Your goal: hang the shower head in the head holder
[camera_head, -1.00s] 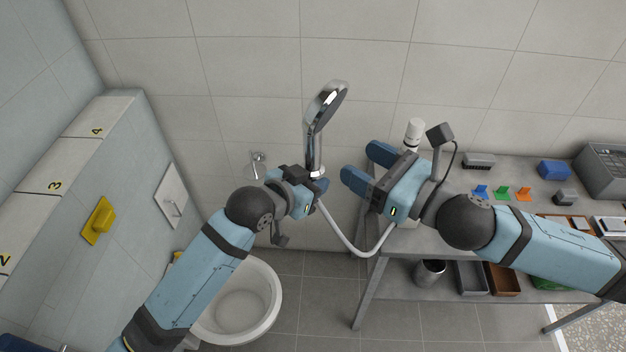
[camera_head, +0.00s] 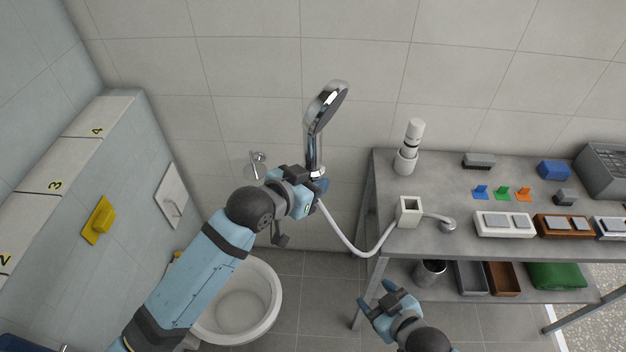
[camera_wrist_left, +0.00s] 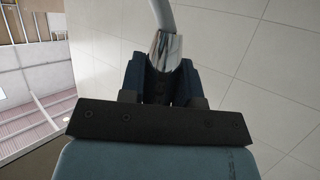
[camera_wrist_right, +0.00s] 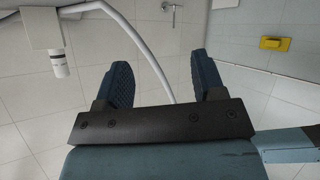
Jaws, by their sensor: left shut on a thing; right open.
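The chrome shower head (camera_head: 322,110) stands upright, its round face turned to the right. My left gripper (camera_head: 316,186) is shut on the lower end of its handle. The left wrist view shows the chrome handle end (camera_wrist_left: 165,48) between the fingers (camera_wrist_left: 160,78). A white hose (camera_head: 352,247) hangs from the handle and loops to a white square block (camera_head: 409,212) on the table. A small chrome wall fitting (camera_head: 257,164), apparently the head holder, is left of the shower head, apart from it. My right gripper (camera_head: 374,297) is open and empty, low in front of the table.
A grey table (camera_head: 470,240) at the right bears a white bottle-like object (camera_head: 410,145), coloured hooks and switches. Bins stand on its lower shelf. A toilet (camera_head: 240,300) is below my left arm. A yellow plate (camera_head: 98,220) is on the left wall. The back wall above is bare.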

